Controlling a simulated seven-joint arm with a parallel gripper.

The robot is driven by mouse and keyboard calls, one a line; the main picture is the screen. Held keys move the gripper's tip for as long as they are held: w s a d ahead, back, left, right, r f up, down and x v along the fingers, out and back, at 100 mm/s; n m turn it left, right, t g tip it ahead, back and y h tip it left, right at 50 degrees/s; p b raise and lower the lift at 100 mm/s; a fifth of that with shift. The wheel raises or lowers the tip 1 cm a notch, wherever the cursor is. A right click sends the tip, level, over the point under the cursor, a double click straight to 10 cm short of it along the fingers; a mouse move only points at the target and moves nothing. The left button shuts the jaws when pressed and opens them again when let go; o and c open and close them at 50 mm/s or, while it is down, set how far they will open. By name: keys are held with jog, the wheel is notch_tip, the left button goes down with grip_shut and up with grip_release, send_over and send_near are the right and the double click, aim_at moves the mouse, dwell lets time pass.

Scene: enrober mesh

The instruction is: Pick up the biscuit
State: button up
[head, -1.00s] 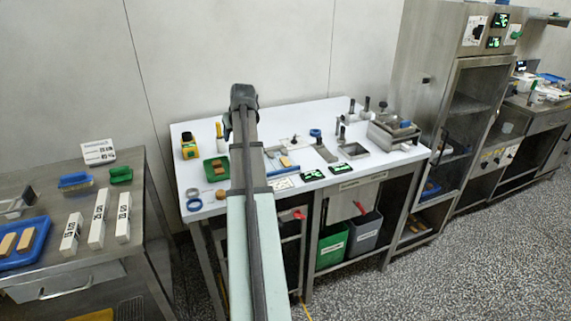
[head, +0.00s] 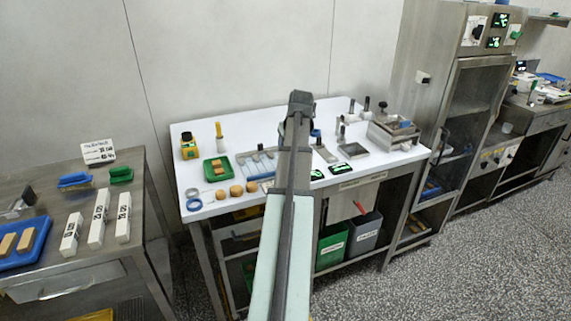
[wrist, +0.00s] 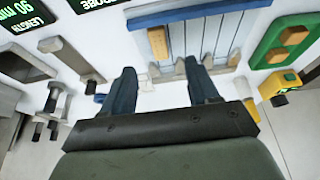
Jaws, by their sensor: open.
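A tan ribbed rectangular biscuit (wrist: 158,43) lies at one end of a blue-edged rack of slats (wrist: 207,38) in the wrist view. More tan pieces (wrist: 295,35) sit in a green tray (wrist: 263,50), which the head view shows left of my arm (head: 208,178). My gripper (wrist: 162,75) is open and empty, its two dark fingers apart over the white table. In the wrist picture the ribbed biscuit shows just beyond the gap between the fingertips. In the head view my arm hides the rack's right part and that biscuit; the fingers cannot be made out there.
Round tan pieces (head: 236,190) lie along the table's front edge. A yellow device (head: 189,147) stands at the back left. Black displays (wrist: 24,38), a metal bracket and small posts (wrist: 52,97) are to the left in the wrist view. A metal machine (head: 393,130) stands at the table's right.

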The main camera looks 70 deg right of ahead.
jog(key=x, duration=0.4)
jog(key=shift+f, duration=0.1)
jog(key=shift+d+x, duration=0.1)
jog(key=shift+x, duration=1.25)
jog(key=shift+d+x, duration=0.15)
jog(key=shift+x, duration=1.2)
jog(key=c, duration=0.9)
